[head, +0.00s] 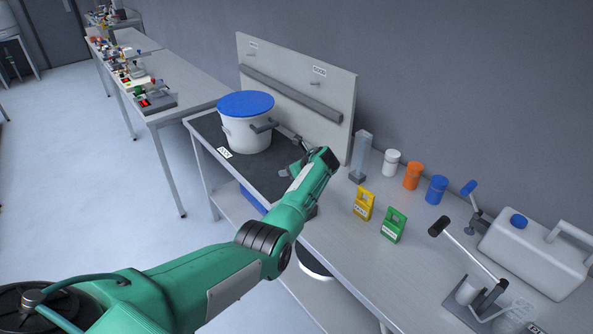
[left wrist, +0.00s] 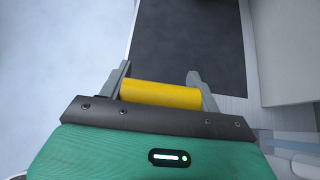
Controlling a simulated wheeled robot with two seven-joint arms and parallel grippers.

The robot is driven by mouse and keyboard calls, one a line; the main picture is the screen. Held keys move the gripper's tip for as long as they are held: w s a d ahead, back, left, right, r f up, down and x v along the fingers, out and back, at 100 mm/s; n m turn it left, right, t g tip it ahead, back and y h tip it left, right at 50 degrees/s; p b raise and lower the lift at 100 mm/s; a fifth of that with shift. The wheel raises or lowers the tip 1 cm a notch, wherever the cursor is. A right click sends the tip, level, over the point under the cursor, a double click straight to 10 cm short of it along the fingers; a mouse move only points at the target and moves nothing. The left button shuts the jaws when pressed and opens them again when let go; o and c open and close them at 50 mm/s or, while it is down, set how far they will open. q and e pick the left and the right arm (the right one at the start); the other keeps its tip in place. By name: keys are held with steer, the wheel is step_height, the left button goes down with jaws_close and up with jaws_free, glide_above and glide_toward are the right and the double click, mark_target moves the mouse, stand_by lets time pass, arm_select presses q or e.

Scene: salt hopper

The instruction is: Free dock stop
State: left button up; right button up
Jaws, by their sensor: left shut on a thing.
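My left gripper (left wrist: 160,84) is shut on a yellow cylinder (left wrist: 160,94), which lies crosswise between its two grey fingers. In the head view my left arm reaches over the bench, and its gripper (head: 291,169) is above the dark mat, right of the white bucket (head: 246,132) with a blue lid (head: 246,104). The yellow cylinder cannot be made out in the head view. The dark mat (head: 207,129) also shows ahead of the fingers in the left wrist view (left wrist: 190,40). I cannot identify a dock stop for certain. My right gripper is out of view.
A backboard (head: 300,75) with a grey bar stands behind the bucket. To the right are a clear column (head: 362,155), white, orange (head: 412,176) and blue jars, yellow (head: 364,204) and green (head: 393,225) tags, a lever device (head: 470,255) and a white jug (head: 530,250).

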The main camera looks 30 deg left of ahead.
arm_select(q)
steer(key=f+h, duration=0.1)
steer(key=a+f+b, duration=0.1)
steer(key=a+f+g+h, duration=0.1)
steer(key=shift+w+a+f+h, duration=0.15)
steer(key=shift+w+a+h, duration=0.05)
steer(key=shift+w+h, duration=0.1)
steer(key=shift+f+b, duration=0.1)
steer(key=shift+b, duration=0.2)
stand_by(0.4)
stand_by(0.9)
steer(key=o, duration=1.2)
steer(key=shift+o, duration=0.9)
steer(key=shift+w, duration=0.25)
steer(key=shift+r, duration=0.25)
